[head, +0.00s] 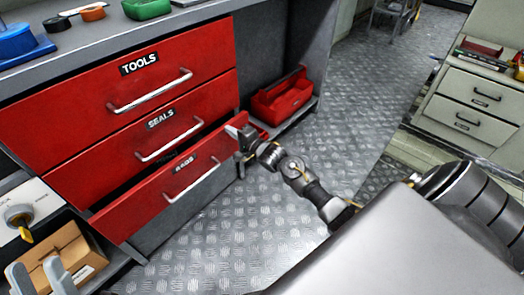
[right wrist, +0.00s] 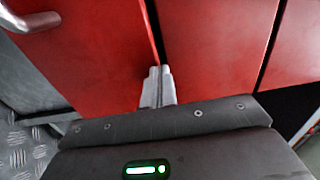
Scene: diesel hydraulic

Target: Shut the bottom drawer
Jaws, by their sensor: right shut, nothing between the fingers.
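The bottom drawer (head: 140,205), labelled RAGS, is a red front with a pale bar handle (head: 190,178). My right gripper (head: 238,138) is shut and empty at the drawer's upper right end. In the right wrist view its fingertips (right wrist: 157,78) are together near the seam beside the drawer front (right wrist: 85,55); I cannot tell whether they touch. My left gripper (head: 40,278) is open at the lower left, with its fingers apart.
The SEALS (head: 130,135) and TOOLS (head: 125,80) drawers above look shut. A red toolbox (head: 283,97) sits on a low shelf to the right. A cardboard box (head: 65,255) is at lower left. The metal floor (head: 240,220) before the cabinet is clear.

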